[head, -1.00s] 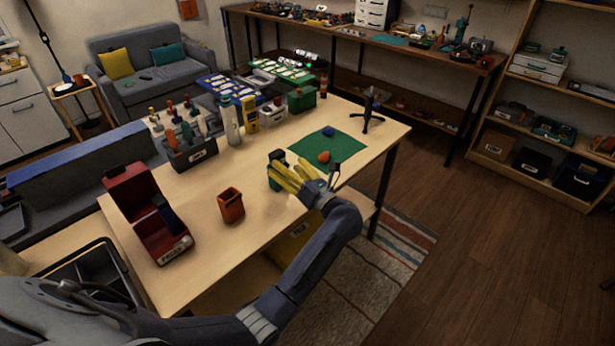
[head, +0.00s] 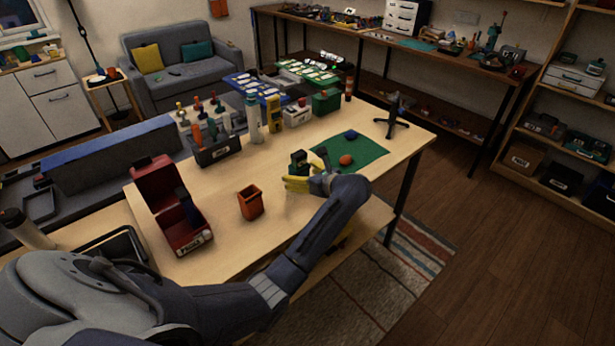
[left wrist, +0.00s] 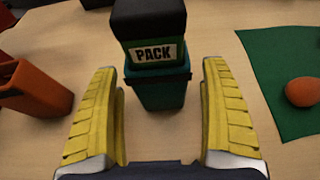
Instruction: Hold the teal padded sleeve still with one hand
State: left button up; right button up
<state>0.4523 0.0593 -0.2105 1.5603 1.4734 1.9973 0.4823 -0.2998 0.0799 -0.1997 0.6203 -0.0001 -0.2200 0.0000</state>
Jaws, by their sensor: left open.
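A teal sleeve (left wrist: 164,91) stands upright on the table around a dark pack (left wrist: 150,22) with a PACK label. In the head view the pack (head: 298,158) stands at the near left edge of the green mat, its lower part partly hidden by my fingers. My left gripper (head: 290,184) is open with yellow fingers, low over the table. In the left wrist view its fingers (left wrist: 160,85) lie on either side of the sleeve, with a visible gap at each side. My right gripper is not in view.
An orange cup (head: 251,203) stands left of the gripper. The green mat (head: 369,152) holds an orange ball (head: 346,160) and a blue piece (head: 351,135). A small black stand (head: 391,122) is behind it. A red open box (head: 178,220) sits further left.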

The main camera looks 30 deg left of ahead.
pick_arm(q)
jog(key=shift+w+a+f, duration=0.2)
jog(key=shift+a+f, duration=0.05)
jog(key=shift+a, duration=0.4)
jog(key=shift+c, duration=0.3)
jog(key=c, duration=1.2)
jog(key=o, duration=1.2)
jog(key=shift+d, duration=0.1)
